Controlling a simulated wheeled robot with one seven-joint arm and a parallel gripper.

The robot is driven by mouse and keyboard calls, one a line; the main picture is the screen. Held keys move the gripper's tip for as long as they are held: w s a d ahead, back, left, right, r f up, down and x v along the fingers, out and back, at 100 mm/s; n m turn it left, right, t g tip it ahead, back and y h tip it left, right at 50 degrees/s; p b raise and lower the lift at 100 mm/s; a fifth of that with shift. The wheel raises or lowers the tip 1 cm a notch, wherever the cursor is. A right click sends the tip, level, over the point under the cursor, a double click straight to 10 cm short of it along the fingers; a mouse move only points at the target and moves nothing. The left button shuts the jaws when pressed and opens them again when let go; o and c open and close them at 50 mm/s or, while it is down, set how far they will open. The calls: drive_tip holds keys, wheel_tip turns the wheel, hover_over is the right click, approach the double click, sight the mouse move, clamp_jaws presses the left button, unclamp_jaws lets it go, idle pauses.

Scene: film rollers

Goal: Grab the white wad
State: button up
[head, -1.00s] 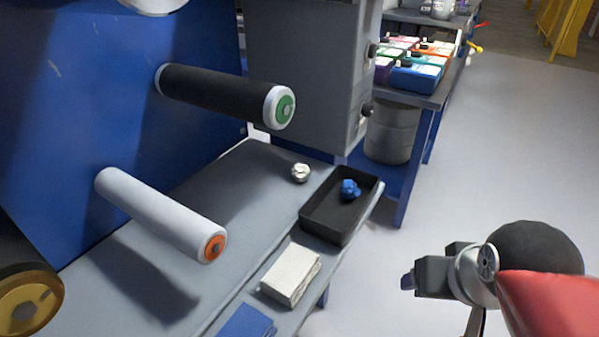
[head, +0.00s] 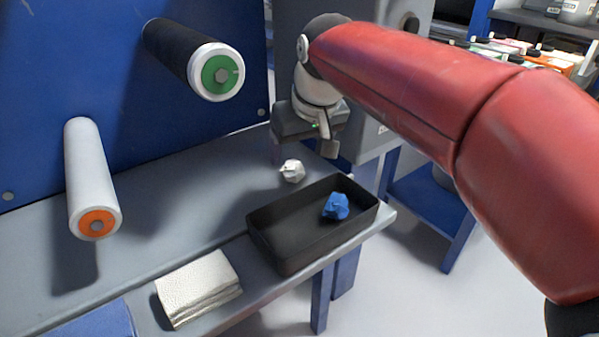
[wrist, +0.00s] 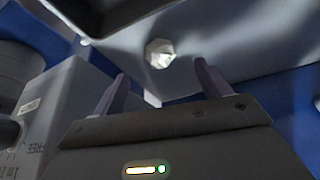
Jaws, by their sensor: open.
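The white wad (head: 292,171) is a small crumpled ball on the grey bench, just behind the black tray. It also shows in the wrist view (wrist: 159,53), beyond and between the two fingertips. My gripper (head: 304,150) is above the bench, close to the wad. In the wrist view my gripper (wrist: 162,80) has its two dark fingers spread apart with nothing between them.
A black tray (head: 268,243) holding a blue wad (head: 336,206) stands in front of the white wad. A stack of white cloths (head: 198,287) lies at the front left. A black roller (head: 180,50) and a white roller (head: 86,165) stick out from the blue panel. A grey cabinet wall is behind my gripper.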

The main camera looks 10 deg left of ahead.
sight(293, 162)
drive_tip(key=shift+x, duration=1.05)
drive_tip(key=x, duration=0.1)
drive_tip(key=b+x, duration=0.1)
drive_tip(key=x, duration=0.3)
drive_tip(key=shift+w+a+b, duration=0.25)
drive_tip(key=shift+w+b, duration=0.1)
drive_tip(key=c, duration=1)
